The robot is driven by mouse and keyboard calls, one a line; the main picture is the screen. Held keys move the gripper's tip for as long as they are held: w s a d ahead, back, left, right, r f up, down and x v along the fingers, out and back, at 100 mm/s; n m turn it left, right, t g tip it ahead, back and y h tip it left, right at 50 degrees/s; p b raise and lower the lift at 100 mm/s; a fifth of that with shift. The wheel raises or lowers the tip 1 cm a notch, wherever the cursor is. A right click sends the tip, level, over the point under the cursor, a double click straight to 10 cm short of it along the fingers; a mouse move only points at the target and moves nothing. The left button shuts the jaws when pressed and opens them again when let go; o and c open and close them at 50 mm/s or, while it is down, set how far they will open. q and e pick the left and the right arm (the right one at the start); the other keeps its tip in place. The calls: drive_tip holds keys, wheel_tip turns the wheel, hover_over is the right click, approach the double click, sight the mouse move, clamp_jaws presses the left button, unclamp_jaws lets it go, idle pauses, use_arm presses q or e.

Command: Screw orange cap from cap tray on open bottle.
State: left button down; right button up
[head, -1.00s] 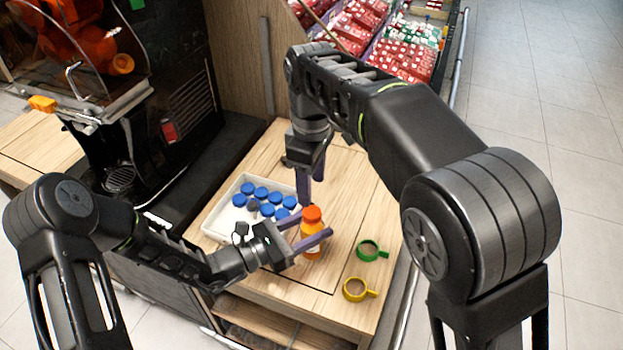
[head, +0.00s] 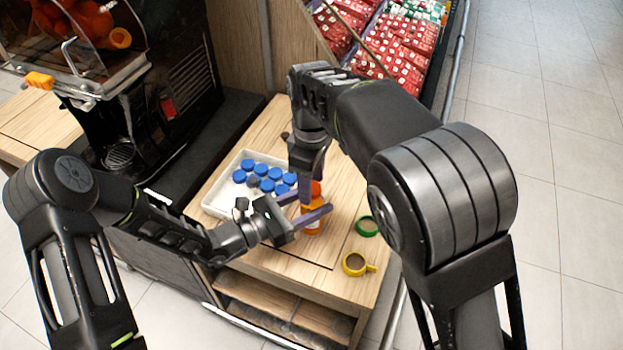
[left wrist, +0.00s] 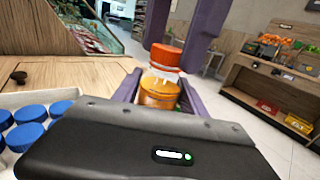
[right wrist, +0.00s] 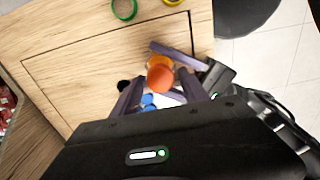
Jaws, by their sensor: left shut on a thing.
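An orange bottle (head: 313,218) stands upright on the wooden table, with an orange cap (head: 316,188) on its top. In the left wrist view the cap (left wrist: 166,56) sits over a whitish neck and looks slightly tilted. My left gripper (head: 316,204) is shut on the bottle's body from the left. My right gripper (head: 311,180) points down from above. In the right wrist view its open fingers (right wrist: 160,92) stand on either side of the cap, apart from it. The white cap tray (head: 214,198) behind holds several blue caps (head: 262,169).
A green ring-shaped thing (head: 367,226) and a yellow one with a handle (head: 354,264) lie on the table, right of the bottle. The juicer (head: 120,120) stands at the left. Shelves of red packs (head: 390,50) are at the back.

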clamp_jaws()
idle(0.3)
drive_tip(key=m, duration=1.2)
drive_tip(key=shift+o, duration=0.8)
unclamp_jaws()
drive_tip(key=shift+r, duration=2.3)
drive_tip(key=shift+c, duration=0.4)
